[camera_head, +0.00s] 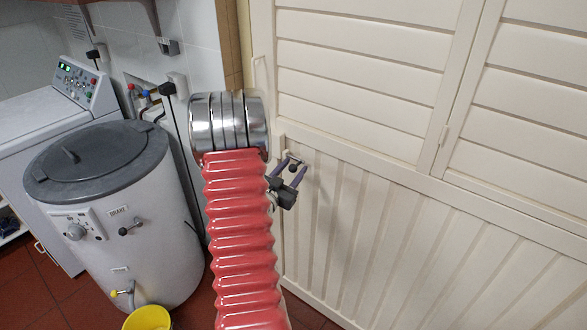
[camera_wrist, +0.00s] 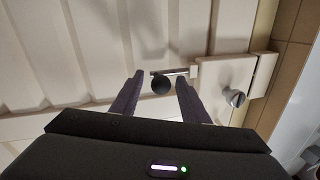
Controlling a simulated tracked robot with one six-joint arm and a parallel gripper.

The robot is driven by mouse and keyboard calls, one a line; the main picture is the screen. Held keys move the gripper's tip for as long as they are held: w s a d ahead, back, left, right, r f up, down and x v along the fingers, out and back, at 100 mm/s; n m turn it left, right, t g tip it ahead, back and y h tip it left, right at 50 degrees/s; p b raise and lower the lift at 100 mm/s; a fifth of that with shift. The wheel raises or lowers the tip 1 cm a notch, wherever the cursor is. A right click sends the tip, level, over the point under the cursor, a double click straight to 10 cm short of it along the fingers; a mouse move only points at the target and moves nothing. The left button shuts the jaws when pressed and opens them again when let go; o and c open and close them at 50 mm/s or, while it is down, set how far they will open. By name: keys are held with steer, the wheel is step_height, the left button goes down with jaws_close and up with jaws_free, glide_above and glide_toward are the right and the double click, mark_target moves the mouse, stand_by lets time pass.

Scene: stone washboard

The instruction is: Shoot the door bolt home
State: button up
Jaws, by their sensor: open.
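The door bolt shows in the wrist view as a thin metal rod (camera_wrist: 174,71) with a dark round knob (camera_wrist: 161,85). The rod's right end meets a cream housing (camera_wrist: 222,74) near the door's edge. My gripper (camera_wrist: 159,78) is open, its two purple fingers on either side of the knob. I cannot tell whether either finger touches it. In the head view my gripper (camera_head: 292,170) is at the left edge of the cream door (camera_head: 360,215), partly behind my red arm. The bolt is small and partly hidden there.
A grey-white knob (camera_wrist: 235,97) sits right of the fingers. Left of the door stand a white drum-shaped machine (camera_head: 120,225) with a grey lid and a washing machine (camera_head: 40,120). A yellow bucket (camera_head: 148,318) is on the red floor. The slatted panels right of the gripper are clear.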

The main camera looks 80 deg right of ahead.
steer(key=shift+d, duration=0.2)
steer(key=shift+s, duration=0.1)
jaws_close()
stand_by(0.4)
